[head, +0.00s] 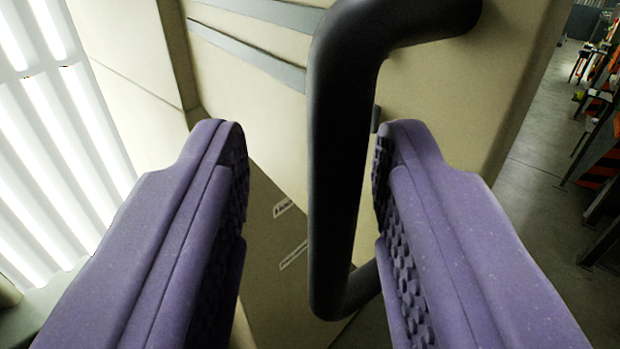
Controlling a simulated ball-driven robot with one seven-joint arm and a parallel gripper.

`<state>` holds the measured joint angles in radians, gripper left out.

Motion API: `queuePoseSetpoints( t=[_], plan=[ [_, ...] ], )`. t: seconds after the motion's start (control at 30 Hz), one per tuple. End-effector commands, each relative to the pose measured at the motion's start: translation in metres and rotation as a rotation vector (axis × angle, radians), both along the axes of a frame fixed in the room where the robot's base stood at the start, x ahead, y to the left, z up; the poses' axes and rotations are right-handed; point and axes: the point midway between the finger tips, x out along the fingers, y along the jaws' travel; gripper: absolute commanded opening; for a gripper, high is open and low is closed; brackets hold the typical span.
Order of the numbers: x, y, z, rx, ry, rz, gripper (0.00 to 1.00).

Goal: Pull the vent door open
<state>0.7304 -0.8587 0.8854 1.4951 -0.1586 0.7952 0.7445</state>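My gripper (309,130) is open, with its two purple fingers on either side of the picture. A dark bar handle (338,150) stands between the fingers, nearer the right one, and neither finger visibly touches it. The handle bends at its top and bottom ends. The beige panel (440,110) behind it, to which the handle's upper end runs, looks like the vent door. I cannot tell from this view whether the door is shut or ajar.
Grey strips (250,50) run across the beige panel at the upper left. A bright ribbed surface (50,110) lies at the far left. At the right is grey floor (545,170) with orange-and-dark equipment (600,150) along the edge.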

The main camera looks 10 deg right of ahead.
Motion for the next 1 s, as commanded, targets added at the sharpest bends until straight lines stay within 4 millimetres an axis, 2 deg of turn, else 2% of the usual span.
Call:
queuePoseSetpoints(
  t=[0.1, 0.3, 0.43, 0.8, 0.87, 0.9, 0.97, 1.0],
  plan=[
    [-0.024, 0.006, 0.000, -0.002, -0.003, 0.003, 0.39],
    [-0.052, 0.011, 0.001, -0.001, -0.003, 0.002, 0.39],
    [-0.058, 0.012, 0.000, -0.001, -0.003, 0.001, 0.39],
    [-0.057, 0.011, 0.000, 0.001, -0.001, 0.001, 0.39],
    [-0.057, 0.004, 0.000, 0.007, 0.002, 0.008, 0.39],
    [-0.055, -0.007, 0.001, 0.015, 0.006, 0.020, 0.39],
    [-0.051, -0.032, 0.002, 0.033, 0.015, 0.046, 0.39],
    [-0.045, -0.056, 0.000, 0.047, 0.026, 0.067, 0.39]
  ],
)
